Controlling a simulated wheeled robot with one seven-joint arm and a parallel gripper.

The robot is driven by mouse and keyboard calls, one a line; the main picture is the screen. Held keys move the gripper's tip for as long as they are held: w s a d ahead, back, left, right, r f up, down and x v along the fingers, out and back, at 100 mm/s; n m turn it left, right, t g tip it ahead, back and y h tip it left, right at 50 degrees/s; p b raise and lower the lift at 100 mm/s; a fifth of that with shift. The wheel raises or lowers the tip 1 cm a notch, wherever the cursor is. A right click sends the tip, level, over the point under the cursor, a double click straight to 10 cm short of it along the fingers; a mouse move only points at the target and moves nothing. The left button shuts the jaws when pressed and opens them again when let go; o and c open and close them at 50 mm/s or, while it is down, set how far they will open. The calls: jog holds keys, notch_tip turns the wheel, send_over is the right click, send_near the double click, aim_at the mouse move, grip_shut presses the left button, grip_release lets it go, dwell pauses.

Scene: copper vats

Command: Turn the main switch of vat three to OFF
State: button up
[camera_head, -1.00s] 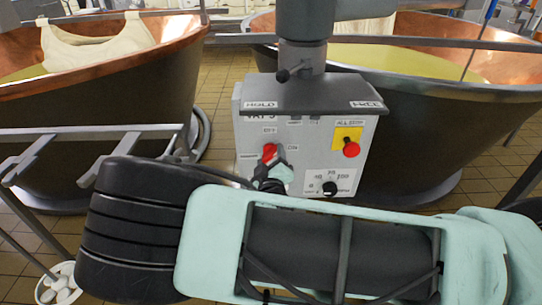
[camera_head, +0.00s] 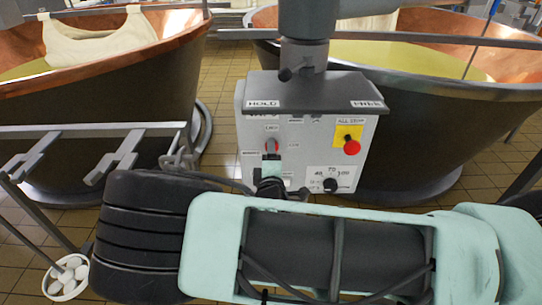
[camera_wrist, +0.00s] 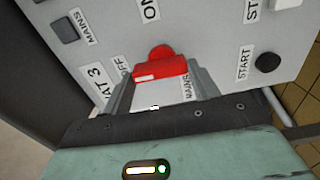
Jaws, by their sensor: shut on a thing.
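The grey control box (camera_head: 248,180), labelled VAT 3 in the wrist view, stands between two copper vats. Its red main switch (camera_wrist: 160,65) has a handle with a white mark on its left end in the wrist view. That marked end points roughly toward the OFF label (camera_wrist: 117,65); the ON label (camera_wrist: 150,10) is above, off to the side. My gripper (camera_wrist: 163,88) is shut on the red handle, a finger at either side. In the head view my gripper (camera_head: 271,162) covers most of the switch, below the OFF label.
The red all-stop button (camera_head: 351,147) on its yellow plate and a black dial (camera_head: 330,185) are right of the switch. A black START button (camera_wrist: 267,62) is close by in the wrist view.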

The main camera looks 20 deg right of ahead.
jog(key=shift+f+n, duration=0.1)
jog(key=shift+n, duration=0.2)
jog(key=o, duration=1)
jog(key=shift+s+a, duration=0.1)
jog(key=v, duration=1.7)
jog(key=shift+s+p, duration=0.15)
jog(key=shift+p, duration=0.15)
